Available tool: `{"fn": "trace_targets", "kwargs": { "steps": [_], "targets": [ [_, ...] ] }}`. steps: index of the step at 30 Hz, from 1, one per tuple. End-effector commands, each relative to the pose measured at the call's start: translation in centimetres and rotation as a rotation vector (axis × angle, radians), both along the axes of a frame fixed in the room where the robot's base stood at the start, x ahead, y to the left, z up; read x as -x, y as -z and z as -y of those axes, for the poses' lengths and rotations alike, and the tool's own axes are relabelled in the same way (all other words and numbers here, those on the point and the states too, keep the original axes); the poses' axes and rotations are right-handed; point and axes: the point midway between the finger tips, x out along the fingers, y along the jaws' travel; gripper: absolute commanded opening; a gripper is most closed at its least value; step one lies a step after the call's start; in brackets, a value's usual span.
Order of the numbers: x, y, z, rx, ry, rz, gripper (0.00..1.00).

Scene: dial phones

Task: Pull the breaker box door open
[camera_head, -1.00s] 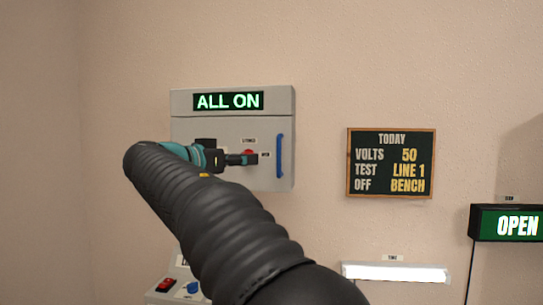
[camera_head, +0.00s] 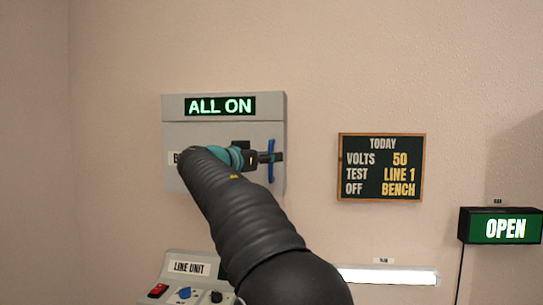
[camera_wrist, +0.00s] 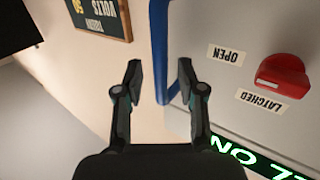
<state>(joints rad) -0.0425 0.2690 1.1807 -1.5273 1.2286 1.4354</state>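The grey breaker box (camera_head: 222,128) is on the wall with a lit "ALL ON" sign; its door (camera_wrist: 215,22) looks shut. A blue upright bar handle (camera_head: 271,173) is at the door's right side. In the wrist view, which is upside down, the handle (camera_wrist: 158,45) runs between the two fingers of my gripper (camera_wrist: 159,82). The fingers are open, with gaps showing on both sides; I see no clear contact. A red latch knob (camera_wrist: 283,74) sits near "OPEN" and "LATCHED" labels. My arm hides the knob and part of the door in the head view.
A "TODAY" board (camera_head: 381,167) hangs right of the box, with bare wall between. A switch panel labelled "LINE UNIT" (camera_head: 189,268) stands below the box. A lit tube (camera_head: 388,276) and a green "OPEN" sign (camera_head: 503,226) are further right.

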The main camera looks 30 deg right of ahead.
Motion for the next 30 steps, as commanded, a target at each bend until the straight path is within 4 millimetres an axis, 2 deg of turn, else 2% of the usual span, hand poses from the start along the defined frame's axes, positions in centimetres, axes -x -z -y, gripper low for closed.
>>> {"fn": "trace_targets", "kwargs": {
  "steps": [4,12,13,17,18,24,30],
  "targets": [
    [-0.30,0.00,0.76,0.000,0.000,0.000,0.39],
    [-0.35,0.02,0.85,0.000,0.000,0.000,0.39],
    [-0.35,0.02,0.85,0.000,0.000,0.000,0.37],
    [-0.34,0.02,0.84,0.000,0.000,0.000,0.04],
    [-0.33,0.02,0.85,0.000,0.000,0.000,0.00],
    [-0.30,0.02,1.21,0.000,0.002,0.000,0.00],
    [-0.03,0.11,0.67,0.000,0.005,0.001,0.00]
  ]
}}
